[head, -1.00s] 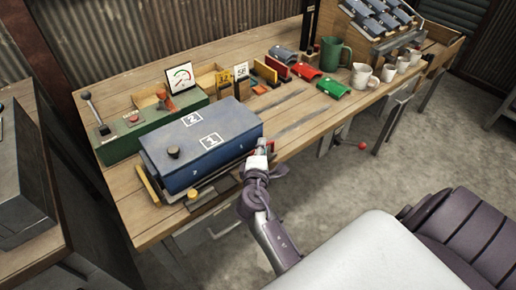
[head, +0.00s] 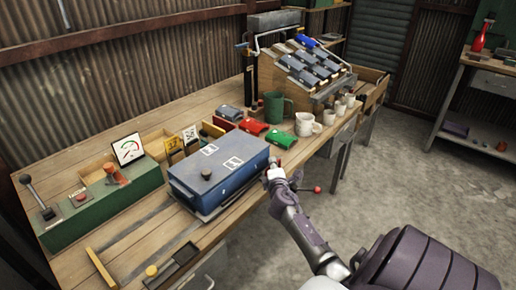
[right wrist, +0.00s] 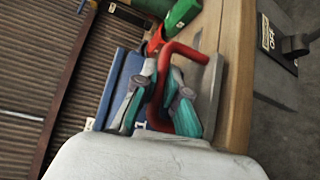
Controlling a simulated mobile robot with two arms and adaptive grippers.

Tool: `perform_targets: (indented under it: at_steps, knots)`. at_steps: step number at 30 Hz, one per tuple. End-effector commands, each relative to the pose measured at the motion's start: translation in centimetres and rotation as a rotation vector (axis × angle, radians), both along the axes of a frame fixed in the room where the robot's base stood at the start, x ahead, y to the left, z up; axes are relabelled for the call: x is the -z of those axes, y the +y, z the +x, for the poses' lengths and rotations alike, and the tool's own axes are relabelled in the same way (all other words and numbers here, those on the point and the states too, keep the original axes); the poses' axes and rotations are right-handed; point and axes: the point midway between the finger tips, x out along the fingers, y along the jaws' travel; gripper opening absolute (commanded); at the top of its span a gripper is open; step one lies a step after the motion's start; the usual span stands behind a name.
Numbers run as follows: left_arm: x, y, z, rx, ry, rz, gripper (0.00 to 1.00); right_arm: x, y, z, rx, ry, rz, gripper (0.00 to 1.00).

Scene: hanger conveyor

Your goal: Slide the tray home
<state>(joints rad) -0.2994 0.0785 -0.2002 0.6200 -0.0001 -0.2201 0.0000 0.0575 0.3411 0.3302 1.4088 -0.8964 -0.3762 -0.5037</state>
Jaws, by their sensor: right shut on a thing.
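The tray (head: 240,196) is a thin grey plate under a blue box (head: 235,180) with a black knob and white number labels on its lid. It lies on the wooden bench near the front edge. My right gripper (head: 275,172) is at the tray's right end. In the right wrist view, the teal fingers of my right gripper (right wrist: 155,88) are shut on a red handle (right wrist: 187,50) beside the blue box and a grey plate (right wrist: 213,95). The fingers hide part of the handle. My left gripper is not in view.
Dark slots (head: 135,232) run along the bench left of the box. A yellow bar (head: 100,268) lies at the left. A green control box (head: 105,205) stands behind. Red (head: 253,127) and green (head: 279,139) blocks and a white jug (head: 307,124) stand to the right.

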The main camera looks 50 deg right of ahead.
Motion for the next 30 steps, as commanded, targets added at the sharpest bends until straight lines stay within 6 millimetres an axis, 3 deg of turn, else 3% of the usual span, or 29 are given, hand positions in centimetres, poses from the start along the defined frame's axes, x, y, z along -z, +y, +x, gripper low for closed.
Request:
perform_targets:
  at_steps: [1,6,12,18,30]
  knots:
    - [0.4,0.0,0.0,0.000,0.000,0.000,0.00,0.0,-1.4,0.1,0.002,-0.001,-0.005,0.00]
    - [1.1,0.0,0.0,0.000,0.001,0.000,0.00,0.0,-4.9,0.4,0.002,-0.002,-0.003,0.00]
    - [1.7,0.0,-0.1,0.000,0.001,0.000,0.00,0.0,-7.6,0.6,0.002,-0.001,-0.002,0.00]
    - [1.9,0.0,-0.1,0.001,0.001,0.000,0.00,0.0,-8.8,0.7,0.000,-0.001,0.000,0.00]
    - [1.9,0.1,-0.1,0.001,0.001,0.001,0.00,-0.3,-9.1,0.7,0.001,-0.003,-0.003,0.00]
